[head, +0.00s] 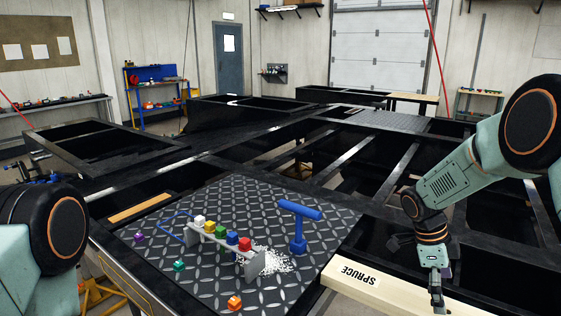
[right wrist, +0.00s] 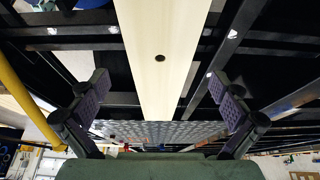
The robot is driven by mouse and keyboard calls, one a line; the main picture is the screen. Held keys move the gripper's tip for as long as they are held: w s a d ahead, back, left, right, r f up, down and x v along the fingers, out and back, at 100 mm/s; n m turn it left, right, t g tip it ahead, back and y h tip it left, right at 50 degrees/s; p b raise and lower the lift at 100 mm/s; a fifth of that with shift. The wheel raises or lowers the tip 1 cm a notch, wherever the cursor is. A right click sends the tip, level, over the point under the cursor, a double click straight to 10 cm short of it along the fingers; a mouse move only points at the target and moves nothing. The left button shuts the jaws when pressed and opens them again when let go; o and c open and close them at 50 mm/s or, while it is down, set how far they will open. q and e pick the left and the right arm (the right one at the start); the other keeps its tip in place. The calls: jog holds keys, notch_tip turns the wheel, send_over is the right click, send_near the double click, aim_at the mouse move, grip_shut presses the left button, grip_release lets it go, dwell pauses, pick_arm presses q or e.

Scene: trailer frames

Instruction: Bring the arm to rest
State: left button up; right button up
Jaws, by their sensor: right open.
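My right arm (head: 470,170) reaches in from the right of the head view and bends down at the wrist. My right gripper (head: 437,292) points down near the pale board marked SPRUCE (head: 385,292). In the right wrist view, the two padded fingers of the right gripper (right wrist: 160,88) are spread wide with nothing between them. The pale board also shows there (right wrist: 160,40), running through the middle beyond the fingers. Of my left arm, only a rounded part (head: 40,235) shows at the left edge; its gripper is out of view.
Black frame beams (head: 390,175) with open gaps lie behind.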

aim_at(448, 309)
jog(key=x, duration=0.5)
jog(key=shift+s+d+f, duration=0.15)
jog(key=shift+d+f, duration=0.05)
jog(key=shift+a, duration=0.1)
